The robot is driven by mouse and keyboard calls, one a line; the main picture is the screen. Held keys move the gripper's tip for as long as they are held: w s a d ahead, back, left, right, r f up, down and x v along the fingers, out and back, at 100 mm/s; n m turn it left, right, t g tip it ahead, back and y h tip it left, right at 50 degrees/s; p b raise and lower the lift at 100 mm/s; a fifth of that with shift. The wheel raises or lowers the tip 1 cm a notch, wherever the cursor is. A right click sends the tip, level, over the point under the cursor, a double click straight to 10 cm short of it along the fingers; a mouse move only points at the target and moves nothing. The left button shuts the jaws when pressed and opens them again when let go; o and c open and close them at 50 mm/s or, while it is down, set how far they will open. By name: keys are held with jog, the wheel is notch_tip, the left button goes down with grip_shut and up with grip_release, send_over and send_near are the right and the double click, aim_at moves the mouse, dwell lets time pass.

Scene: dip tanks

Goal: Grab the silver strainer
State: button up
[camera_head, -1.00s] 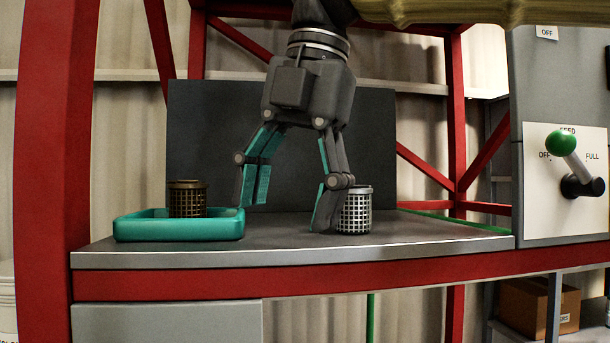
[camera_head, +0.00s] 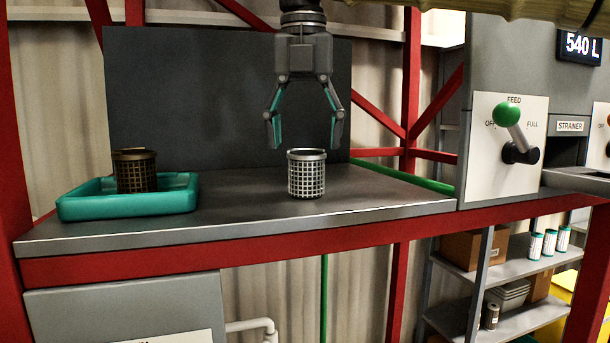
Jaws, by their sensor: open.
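The silver strainer (camera_head: 307,176) is a small upright mesh basket on the grey bench top, right of the middle of the bench. My gripper (camera_head: 306,142) is open and empty, pointing down, with its two teal-padded fingers spread. It appears just above the strainer, with the fingertips to either side of its rim in the picture. I cannot tell exactly how far apart they are in depth. No part of the strainer is hidden by the fingers.
A dark bronze strainer (camera_head: 134,172) stands in a teal tray (camera_head: 127,203) at the left of the bench (camera_head: 245,205). A dark panel (camera_head: 200,110) rises behind. A feed lever with a green knob (camera_head: 507,114) is at the right. Bench room around the silver strainer is clear.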

aim_at(307, 163)
jog(key=f, duration=0.1)
jog(key=f+p, duration=0.1)
jog(key=f, duration=0.1)
jog(key=f+p, duration=0.1)
jog(key=shift+w+d+f, duration=0.15)
jog(key=shift+w+d, duration=0.1)
jog(key=shift+w, duration=0.1)
jog(key=shift+s+a+f, duration=0.1)
jog(key=shift+f, duration=0.3)
jog(key=c, duration=1.1)
jog(key=shift+r, duration=0.1)
